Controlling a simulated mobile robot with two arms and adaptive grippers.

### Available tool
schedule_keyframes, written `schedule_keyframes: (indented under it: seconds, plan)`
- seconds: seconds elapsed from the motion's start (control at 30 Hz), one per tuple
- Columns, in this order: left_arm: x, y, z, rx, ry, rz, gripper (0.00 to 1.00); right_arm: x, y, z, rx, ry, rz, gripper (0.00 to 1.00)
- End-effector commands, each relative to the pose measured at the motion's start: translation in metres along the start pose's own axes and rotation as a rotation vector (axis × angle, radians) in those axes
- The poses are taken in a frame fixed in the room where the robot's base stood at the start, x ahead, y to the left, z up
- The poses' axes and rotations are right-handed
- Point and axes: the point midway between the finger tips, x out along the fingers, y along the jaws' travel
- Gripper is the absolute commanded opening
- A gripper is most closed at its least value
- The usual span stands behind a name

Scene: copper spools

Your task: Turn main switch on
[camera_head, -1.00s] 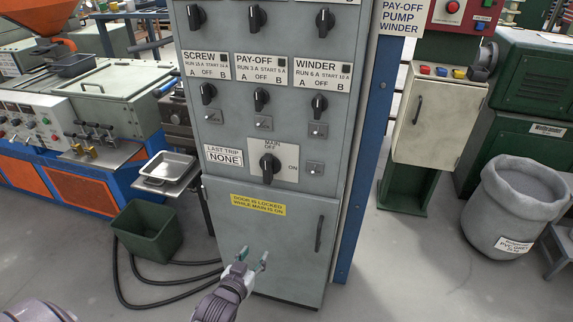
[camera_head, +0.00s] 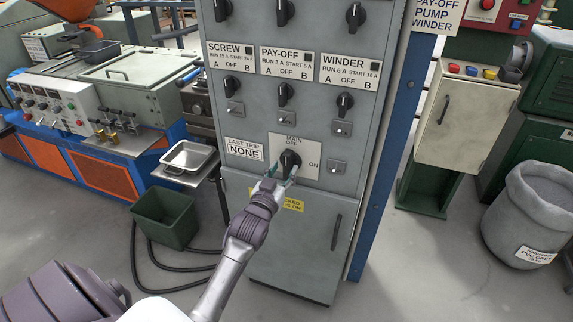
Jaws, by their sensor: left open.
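The main switch (camera_head: 290,160) is a black rotary knob on a pale plate marked MAIN, OFF and ON, on the grey control cabinet (camera_head: 262,218). Its handle points up toward OFF. My left gripper (camera_head: 281,172) is open, with its fingertips at the lower part of the knob, around or just in front of it. I cannot tell whether they touch it. The gripper hides part of the yellow label (camera_head: 293,204) below. My right gripper is not in view.
Other black knobs labelled SCREW, PAY-OFF and WINDER (camera_head: 345,104) sit above the main switch. A cabinet door with a handle (camera_head: 335,232) is below. A green bin (camera_head: 165,218) and a metal tray (camera_head: 189,157) stand left. A grey sack (camera_head: 528,215) stands right.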

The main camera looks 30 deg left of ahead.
Motion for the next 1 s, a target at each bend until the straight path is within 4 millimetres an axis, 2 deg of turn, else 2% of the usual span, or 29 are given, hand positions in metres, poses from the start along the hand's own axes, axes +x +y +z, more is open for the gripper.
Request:
schedule_keyframes:
  seconds: [0.03, 0.2, 0.53, 0.57, 0.83, 1.0]
  plan:
    - [0.009, 0.000, -0.001, 0.000, 0.001, 0.000, 0.48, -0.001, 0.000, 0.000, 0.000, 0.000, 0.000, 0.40]
    - [0.024, 0.000, 0.000, 0.000, -0.001, 0.000, 0.48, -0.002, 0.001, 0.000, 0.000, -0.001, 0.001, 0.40]
    - [0.027, 0.000, 0.000, 0.000, -0.001, 0.000, 0.48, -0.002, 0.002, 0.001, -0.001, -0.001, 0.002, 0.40]
    - [0.027, 0.000, 0.000, 0.000, -0.001, 0.000, 0.46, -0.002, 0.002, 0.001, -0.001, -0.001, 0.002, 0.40]
    - [0.027, 0.000, 0.001, 0.000, -0.001, 0.000, 0.01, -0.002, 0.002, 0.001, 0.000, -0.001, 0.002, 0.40]
    - [0.027, 0.000, 0.001, 0.001, -0.001, 0.000, 0.00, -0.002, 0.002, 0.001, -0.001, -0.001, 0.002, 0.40]
